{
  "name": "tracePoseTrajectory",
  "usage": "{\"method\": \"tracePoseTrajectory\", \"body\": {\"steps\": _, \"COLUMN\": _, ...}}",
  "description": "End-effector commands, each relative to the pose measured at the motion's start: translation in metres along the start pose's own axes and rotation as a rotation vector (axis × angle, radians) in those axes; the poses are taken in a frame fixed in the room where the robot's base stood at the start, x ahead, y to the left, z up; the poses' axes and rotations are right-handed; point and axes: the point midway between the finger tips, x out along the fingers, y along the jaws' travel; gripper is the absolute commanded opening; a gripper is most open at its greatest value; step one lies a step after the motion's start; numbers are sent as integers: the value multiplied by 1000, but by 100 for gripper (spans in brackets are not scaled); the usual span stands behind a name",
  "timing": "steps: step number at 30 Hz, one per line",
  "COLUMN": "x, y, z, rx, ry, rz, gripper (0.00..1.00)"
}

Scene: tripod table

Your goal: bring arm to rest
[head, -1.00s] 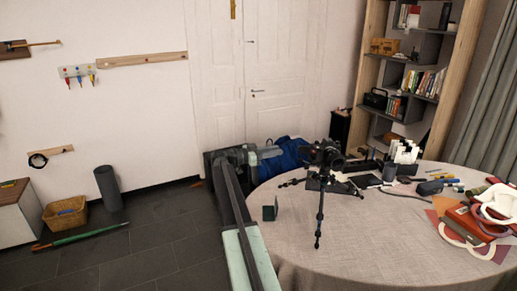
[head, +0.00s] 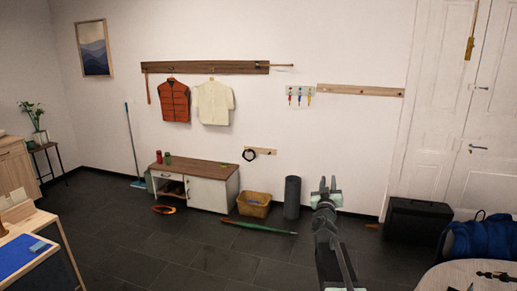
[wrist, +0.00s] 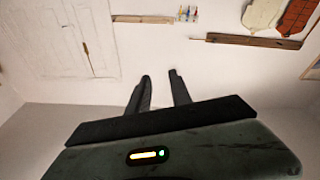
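My gripper (head: 328,182) stands raised in the lower right middle of the head view, in front of the wall and dark floor. Its two fingers are apart with nothing between them. In the wrist view the two dark fingers (wrist: 160,77) point away toward the white wall, with a gap between them. My arm runs down from the gripper to the bottom of the head view. The gripper touches nothing that I can see.
The round table (head: 450,279) shows only at the lower right corner. A black case (head: 417,220) and a blue bag (head: 482,238) stand behind it. A dark cylinder (head: 292,198), a basket (head: 254,204) and a low cabinet (head: 207,193) line the wall. The floor between is mostly clear.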

Motion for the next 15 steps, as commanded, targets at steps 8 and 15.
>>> {"method": "tracePoseTrajectory", "body": {"steps": 8, "x": -158, "y": -155, "z": 78, "rx": -38, "ry": -474, "rz": -662, "gripper": 25}}
{"method": "tracePoseTrajectory", "body": {"steps": 15, "x": -326, "y": -116, "z": 176, "rx": -96, "ry": -1212, "rz": -746, "gripper": 25}}
